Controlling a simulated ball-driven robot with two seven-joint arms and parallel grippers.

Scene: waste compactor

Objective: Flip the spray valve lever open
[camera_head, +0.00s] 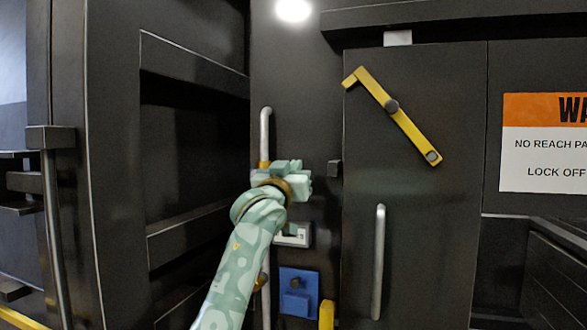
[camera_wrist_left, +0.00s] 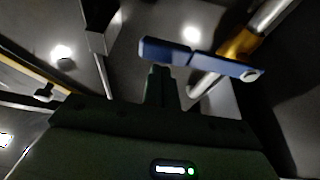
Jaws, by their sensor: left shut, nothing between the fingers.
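The spray valve's blue lever (camera_wrist_left: 195,57) shows in the left wrist view, lying roughly crosswise at a slight tilt. Its right end is at a brass valve body (camera_wrist_left: 238,46) on a grey pipe (camera_wrist_left: 268,15). In the head view the pipe (camera_head: 265,125) runs up the dark panel, and my gripper hides the lever. My left gripper (camera_head: 283,178) is at the pipe. In the wrist view its shut, empty fingers (camera_wrist_left: 158,84) end just below the lever, left of its middle. I cannot tell whether they touch it. My right gripper is not in view.
A yellow latch bar (camera_head: 400,120) is tilted across the door on the right, above a vertical grey handle (camera_head: 378,262). A blue box (camera_head: 299,292) is mounted below my gripper. A dark recessed frame (camera_head: 190,150) stands to the left, and a warning sign (camera_head: 545,150) is far right.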

